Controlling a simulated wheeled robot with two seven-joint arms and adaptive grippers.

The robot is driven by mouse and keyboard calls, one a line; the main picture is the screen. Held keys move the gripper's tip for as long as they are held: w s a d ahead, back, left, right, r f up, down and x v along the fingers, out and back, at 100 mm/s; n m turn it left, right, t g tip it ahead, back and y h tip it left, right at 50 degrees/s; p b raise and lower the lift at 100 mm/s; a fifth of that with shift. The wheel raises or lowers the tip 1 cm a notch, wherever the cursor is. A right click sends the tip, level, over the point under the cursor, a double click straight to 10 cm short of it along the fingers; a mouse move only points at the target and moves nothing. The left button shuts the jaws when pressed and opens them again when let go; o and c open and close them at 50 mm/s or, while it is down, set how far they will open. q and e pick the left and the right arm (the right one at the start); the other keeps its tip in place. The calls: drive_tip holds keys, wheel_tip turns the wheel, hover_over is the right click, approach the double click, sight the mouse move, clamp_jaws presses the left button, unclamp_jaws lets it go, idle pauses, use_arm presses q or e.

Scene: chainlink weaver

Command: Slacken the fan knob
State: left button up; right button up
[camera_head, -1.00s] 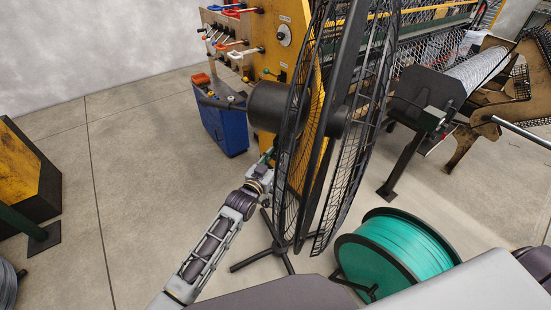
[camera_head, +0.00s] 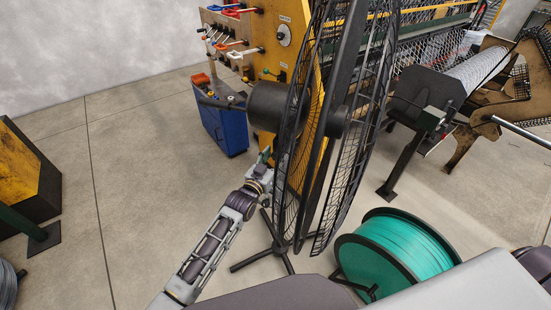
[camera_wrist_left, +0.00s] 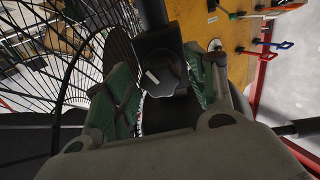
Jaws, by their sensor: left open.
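The black pedestal fan (camera_head: 345,120) stands in front of me in the head view, its round wire cage seen nearly edge-on and its motor housing (camera_head: 265,104) on the left. In the left wrist view a dark lobed fan knob (camera_wrist_left: 160,74) with a pale mark sits on a dark block on the fan's pole. My left gripper (camera_wrist_left: 165,95) is open, its green-padded fingers on either side of the knob; I cannot tell whether they touch it.
A teal cable spool (camera_head: 395,255) stands on the floor right of the fan's base. A blue cart (camera_head: 224,128) and a yellow machine panel with levers (camera_head: 285,60) stand behind the fan. The floor at left is clear up to a yellow-black block (camera_head: 25,175).

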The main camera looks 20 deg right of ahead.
use_arm(q)
drive_tip(key=shift+a, duration=0.1)
drive_tip(key=v, duration=1.2)
idle(0.4)
idle(0.5)
